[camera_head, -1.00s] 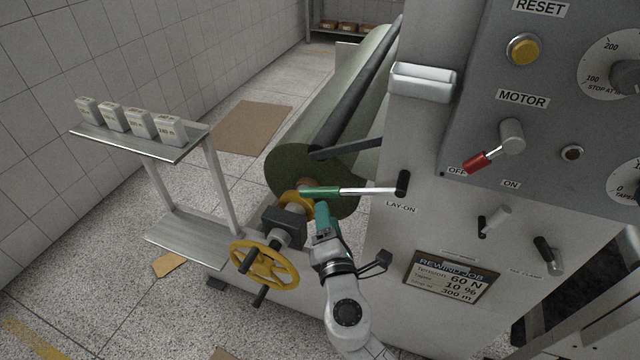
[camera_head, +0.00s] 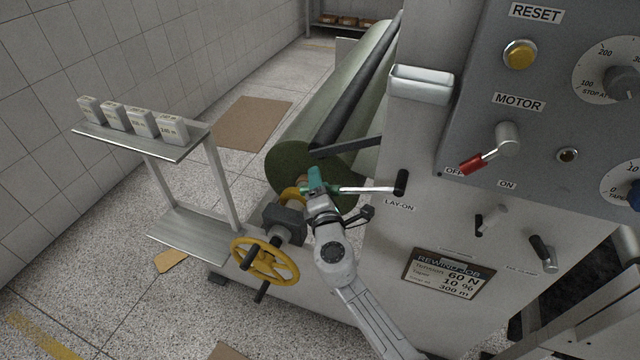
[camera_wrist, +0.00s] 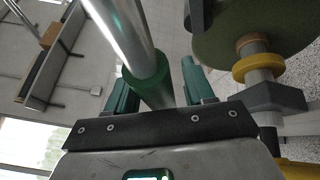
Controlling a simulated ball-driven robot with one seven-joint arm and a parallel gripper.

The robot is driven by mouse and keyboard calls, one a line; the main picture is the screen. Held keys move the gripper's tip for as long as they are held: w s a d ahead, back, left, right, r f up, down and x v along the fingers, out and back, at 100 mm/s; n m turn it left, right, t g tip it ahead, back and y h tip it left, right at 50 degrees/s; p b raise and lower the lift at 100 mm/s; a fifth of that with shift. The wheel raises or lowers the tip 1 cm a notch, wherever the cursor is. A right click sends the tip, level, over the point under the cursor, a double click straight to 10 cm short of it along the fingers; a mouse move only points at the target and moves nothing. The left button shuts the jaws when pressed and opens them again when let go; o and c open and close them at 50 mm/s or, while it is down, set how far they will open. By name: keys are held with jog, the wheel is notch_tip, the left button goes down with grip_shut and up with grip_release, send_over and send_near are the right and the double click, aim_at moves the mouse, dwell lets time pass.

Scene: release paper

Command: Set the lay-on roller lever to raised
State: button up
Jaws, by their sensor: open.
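The lay-on roller lever (camera_head: 372,190) is a metal rod above the LAY-ON label, pivoting at a black hub on its right and pointing left, about level. Its green grip is mostly hidden behind my gripper (camera_head: 314,182) in the head view. In the wrist view the lever's green grip (camera_wrist: 148,80) runs between the two teal fingers of my gripper (camera_wrist: 160,88). The fingers stand apart on either side of it, open. I cannot tell whether either finger touches the grip.
The green roll (camera_head: 285,165) and its yellow collar lie just behind my gripper. A yellow handwheel (camera_head: 265,262) is below left. The red-handled motor lever (camera_head: 487,155) is on the panel at right. A shelf stand (camera_head: 180,150) with small boxes stands at left.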

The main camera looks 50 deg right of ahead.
jog(key=shift+c, duration=0.5)
grip_shut()
jog(key=s+d+r+m+h+b, duration=0.1)
jog(key=s+r+m+h+b, duration=0.2)
jog(key=r+m+h+b, duration=0.4)
jog(key=shift+s+r+m+b, duration=0.15)
jog(key=shift+r+m+b, duration=3.45)
jog(key=shift+r+b, duration=2)
jog(key=shift+r+p, duration=0.45)
